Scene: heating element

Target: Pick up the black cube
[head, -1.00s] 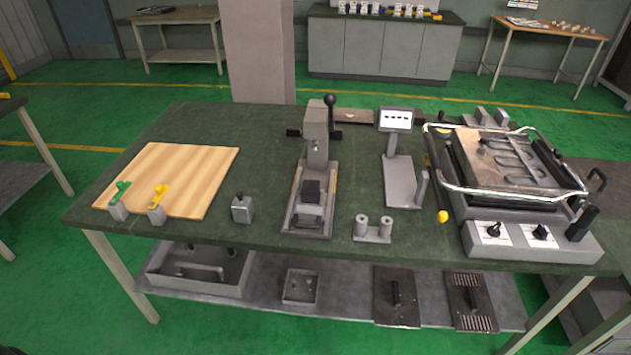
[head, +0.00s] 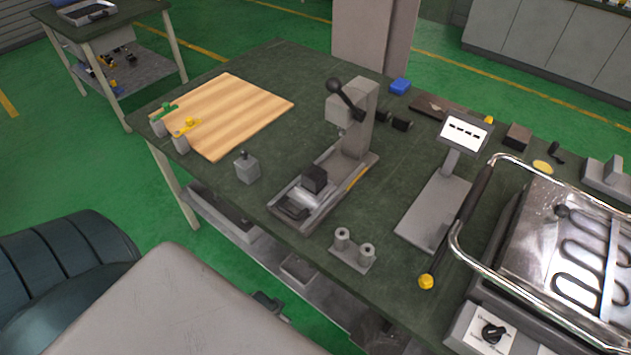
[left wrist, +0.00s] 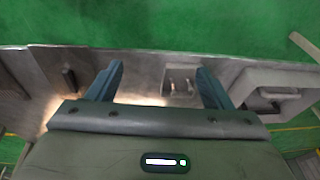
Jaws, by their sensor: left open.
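A black cube-like block (head: 314,178) sits on the base of the grey lever press (head: 352,130) in the middle of the green-topped table. Another dark, brownish block (head: 518,136) stands farther back, right of the small display stand. My left gripper (left wrist: 160,80) is open, with its two blue fingers apart and nothing between them. In the left wrist view it is over the grey lower shelf (left wrist: 140,65), and no black cube is clearly seen there. My right gripper is in neither view.
A wooden board (head: 235,110) with green and yellow handled tools lies at left. A small grey block (head: 247,168), a two-post holder (head: 352,252) and the display stand (head: 440,195) surround the press. A heater with a metal-tube frame (head: 570,245) fills the right.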

